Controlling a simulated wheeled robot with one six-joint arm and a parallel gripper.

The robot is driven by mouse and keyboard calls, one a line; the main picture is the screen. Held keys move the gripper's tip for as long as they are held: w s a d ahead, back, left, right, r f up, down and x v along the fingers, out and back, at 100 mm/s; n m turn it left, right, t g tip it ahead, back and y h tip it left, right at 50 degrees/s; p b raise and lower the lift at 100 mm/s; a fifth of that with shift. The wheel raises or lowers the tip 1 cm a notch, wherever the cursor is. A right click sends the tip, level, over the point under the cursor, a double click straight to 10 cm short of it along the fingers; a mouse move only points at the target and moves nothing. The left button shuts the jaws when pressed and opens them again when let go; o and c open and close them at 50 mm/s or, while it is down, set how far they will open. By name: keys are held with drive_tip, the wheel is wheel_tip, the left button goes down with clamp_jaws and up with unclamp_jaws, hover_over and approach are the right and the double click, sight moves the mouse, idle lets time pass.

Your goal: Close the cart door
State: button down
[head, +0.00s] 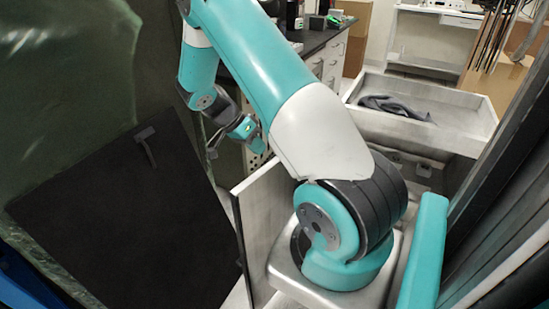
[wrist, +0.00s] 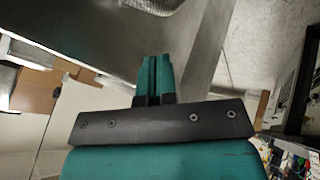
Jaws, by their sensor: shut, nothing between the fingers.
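A large black panel (head: 125,225) with a small handle (head: 146,150) stands tilted at the left of the head view. It looks like the cart door, but I cannot tell where it is hinged. My gripper (head: 246,130) is above and right of this panel, apart from its handle in the picture. In the wrist view my gripper (wrist: 156,72) has its two teal fingers together, with nothing between them. A grey metal surface (wrist: 205,35) lies beyond the fingertips; I cannot tell whether they touch it.
A pale upright panel (head: 265,215) stands left of my arm's base. A white open tray (head: 465,105) with a dark cloth (head: 394,106) is at the right. A black-topped counter (head: 318,42) with drawers stands behind. Green sheeting (head: 60,80) covers the left side.

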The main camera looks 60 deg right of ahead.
drive_tip(key=x, duration=0.3)
drive_tip(key=shift+s, duration=0.3)
drive_tip(key=shift+s+a+p, duration=0.15)
drive_tip(key=shift+s+p, duration=0.15)
drive_tip(key=shift+s, duration=0.55)
drive_tip(key=shift+s+a+p, duration=0.1)
drive_tip(key=shift+s+p, duration=0.15)
drive_tip(key=shift+s, duration=0.55)
